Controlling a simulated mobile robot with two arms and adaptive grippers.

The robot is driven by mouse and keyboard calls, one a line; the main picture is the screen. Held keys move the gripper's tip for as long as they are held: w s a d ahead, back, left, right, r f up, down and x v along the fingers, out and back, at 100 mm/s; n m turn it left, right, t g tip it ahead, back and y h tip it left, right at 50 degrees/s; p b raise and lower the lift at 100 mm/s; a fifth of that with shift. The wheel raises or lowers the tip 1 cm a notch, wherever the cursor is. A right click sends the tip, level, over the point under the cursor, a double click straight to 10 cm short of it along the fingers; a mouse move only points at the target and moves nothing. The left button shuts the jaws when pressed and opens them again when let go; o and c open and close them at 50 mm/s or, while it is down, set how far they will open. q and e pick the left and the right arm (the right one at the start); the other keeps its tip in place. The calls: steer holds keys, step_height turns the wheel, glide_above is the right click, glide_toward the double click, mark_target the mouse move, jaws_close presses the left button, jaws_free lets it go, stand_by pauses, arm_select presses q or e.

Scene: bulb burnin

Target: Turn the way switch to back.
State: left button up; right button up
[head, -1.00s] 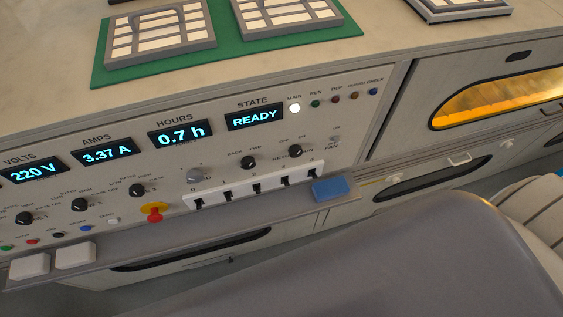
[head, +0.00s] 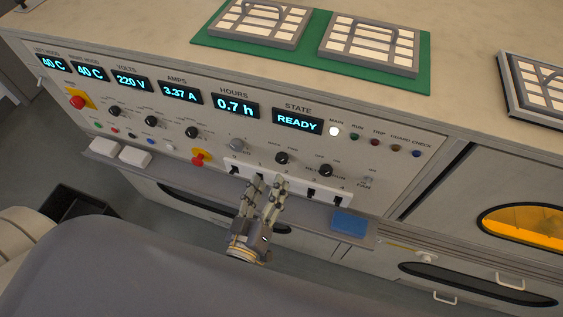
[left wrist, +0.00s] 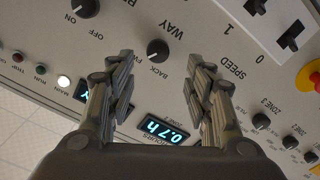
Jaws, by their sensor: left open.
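The way switch (head: 282,158) is a small black round knob on the panel face, below the HOURS and STATE displays. It also shows in the left wrist view (left wrist: 158,50), with the words WAY and BACK beside it. I cannot clearly tell which way its pointer is turned. My left gripper (head: 267,183) is open and empty in front of the panel, just below the knob in the head view. In the left wrist view its fingers (left wrist: 159,62) lie on either side of the knob, apart from it. My right gripper is not in view.
A row of black slide switches (head: 312,193) lies beside my left gripper. A red knob on a yellow base (head: 200,157) is to its left, and another black knob (head: 325,170) is right of the way switch. A ledge with a blue block (head: 348,221) runs below.

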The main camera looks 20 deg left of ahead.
mark_target(280, 161)
arm_select(q)
steer(key=w, duration=0.4)
steer(key=w+p, duration=0.1)
steer(key=w, duration=0.1)
steer(key=shift+d+r, duration=0.1)
steer(key=shift+d, duration=0.2)
steer(key=shift+w, duration=0.6)
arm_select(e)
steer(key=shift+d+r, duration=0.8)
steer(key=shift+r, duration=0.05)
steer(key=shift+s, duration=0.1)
